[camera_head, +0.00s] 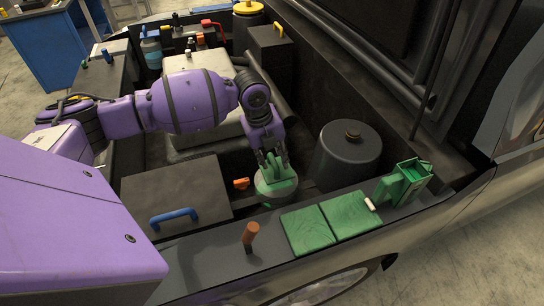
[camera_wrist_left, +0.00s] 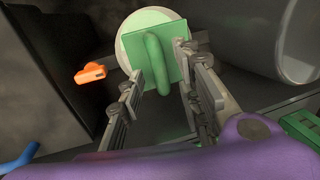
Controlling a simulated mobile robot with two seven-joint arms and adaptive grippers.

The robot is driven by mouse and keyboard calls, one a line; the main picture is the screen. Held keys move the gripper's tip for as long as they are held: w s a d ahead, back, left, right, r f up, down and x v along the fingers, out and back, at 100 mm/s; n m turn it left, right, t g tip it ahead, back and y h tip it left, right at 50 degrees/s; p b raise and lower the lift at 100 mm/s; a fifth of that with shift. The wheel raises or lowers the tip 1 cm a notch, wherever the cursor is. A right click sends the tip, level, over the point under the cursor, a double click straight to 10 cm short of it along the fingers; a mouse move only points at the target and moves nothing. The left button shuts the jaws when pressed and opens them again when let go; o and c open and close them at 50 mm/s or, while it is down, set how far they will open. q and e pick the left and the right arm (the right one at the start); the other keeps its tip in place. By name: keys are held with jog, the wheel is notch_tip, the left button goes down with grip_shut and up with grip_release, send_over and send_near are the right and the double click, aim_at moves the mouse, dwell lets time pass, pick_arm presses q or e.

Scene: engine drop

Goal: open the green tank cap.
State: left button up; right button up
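The green tank cap (camera_head: 274,181) has a raised loop handle and sits on a round pale tank (camera_head: 276,198) near the front side of the engine bay. In the left wrist view the cap (camera_wrist_left: 173,45) shows as a square green plate with a curved handle, over the round pale tank top (camera_wrist_left: 133,28). My left gripper (camera_head: 270,158) points down over the cap. Its fingers (camera_wrist_left: 160,72) are apart, one on each side of the handle, with green plate showing between. Whether either finger touches the cap I cannot tell. My right gripper is not in view.
An orange valve (camera_head: 241,184) is left of the tank. A dark lid with a blue handle (camera_head: 174,217) lies further left. A dark cylinder (camera_head: 348,155) stands right. Green pads (camera_head: 308,229), a green box (camera_head: 404,182) and a brown peg (camera_head: 250,234) are on the front ledge.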

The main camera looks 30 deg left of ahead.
pick_arm(q)
jog(key=shift+c, duration=0.5)
grip_shut()
jog(key=shift+w, duration=0.15)
